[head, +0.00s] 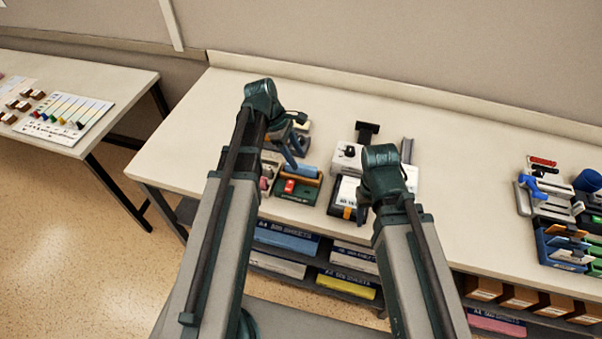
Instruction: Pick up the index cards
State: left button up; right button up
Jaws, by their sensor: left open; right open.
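No item is clearly readable as the index cards. A white block with dark print and a dark band (347,193) lies near the table's front edge and may be them; its right side is partly hidden by my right arm. My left gripper (290,146) is open above the small bins left of that block, its fingers partly hidden by the wrist. My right gripper (364,200) is open and close to the block's right side; its fingers are mostly hidden, and I cannot tell whether it touches.
The bins hold a red item (289,187) and a blue roll (306,171). A white device with a black knob (346,159) stands behind the block. A blue organiser (562,250) stands far right. The table (470,190) is clear between. Paper packs (287,238) fill the shelf below.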

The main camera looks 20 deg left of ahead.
aim_at(300, 164)
pick_arm(q)
jog(key=shift+b+x, duration=2.1)
jog(key=shift+x, duration=0.4)
jog(key=shift+w+f, duration=0.1)
jog(key=shift+f, duration=0.05)
grip_shut()
